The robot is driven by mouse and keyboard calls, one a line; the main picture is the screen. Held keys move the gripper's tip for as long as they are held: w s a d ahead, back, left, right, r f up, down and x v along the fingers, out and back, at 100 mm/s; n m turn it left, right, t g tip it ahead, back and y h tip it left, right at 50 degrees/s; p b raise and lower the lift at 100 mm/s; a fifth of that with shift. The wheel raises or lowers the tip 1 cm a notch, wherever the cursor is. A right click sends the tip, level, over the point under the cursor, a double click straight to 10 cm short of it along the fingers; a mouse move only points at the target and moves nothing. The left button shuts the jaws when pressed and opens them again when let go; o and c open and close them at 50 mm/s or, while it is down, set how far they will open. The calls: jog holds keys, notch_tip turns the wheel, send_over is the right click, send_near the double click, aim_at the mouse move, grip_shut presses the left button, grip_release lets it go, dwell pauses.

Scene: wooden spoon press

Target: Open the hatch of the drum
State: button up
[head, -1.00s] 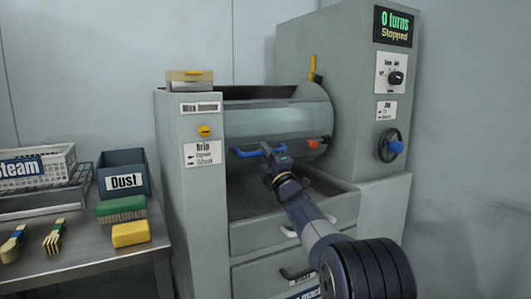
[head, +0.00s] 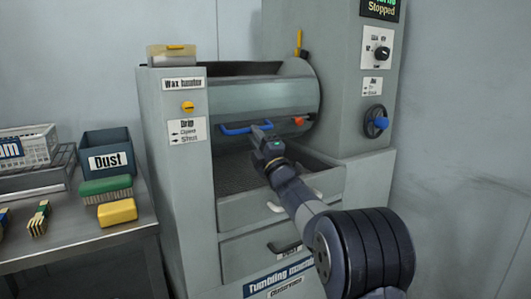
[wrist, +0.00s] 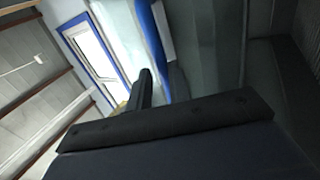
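The drum (head: 265,97) is a grey-green cylinder in the machine, with a dark gap showing above its front. A blue bar handle (head: 232,130) runs along its lower front, and an orange-red knob (head: 298,121) is to its right. My gripper (head: 262,130) is at the right part of the blue handle, its tips overlapping it in the head view. In the wrist view a dark finger (wrist: 142,90) stands close to a blue bar (wrist: 153,38). I cannot tell whether the fingers touch or enclose the handle.
A tray of mesh lies below the drum, above a drawer (head: 280,248). A yellow knob (head: 187,107) is on the left post, a handwheel (head: 375,122) on the right housing. A bench at left holds a Dust bin (head: 106,155), brushes and a yellow block (head: 117,212).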

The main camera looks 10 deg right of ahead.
jog(key=v, duration=0.7)
jog(key=shift+f, duration=0.1)
jog(key=x, duration=0.9)
dwell(0.5)
jog(key=shift+s+d, duration=0.1)
jog(key=shift+s, duration=0.05)
jog(key=v, duration=0.9)
jog(key=x, duration=1)
jog(key=shift+s+r, duration=0.1)
jog(key=shift+r, duration=0.15)
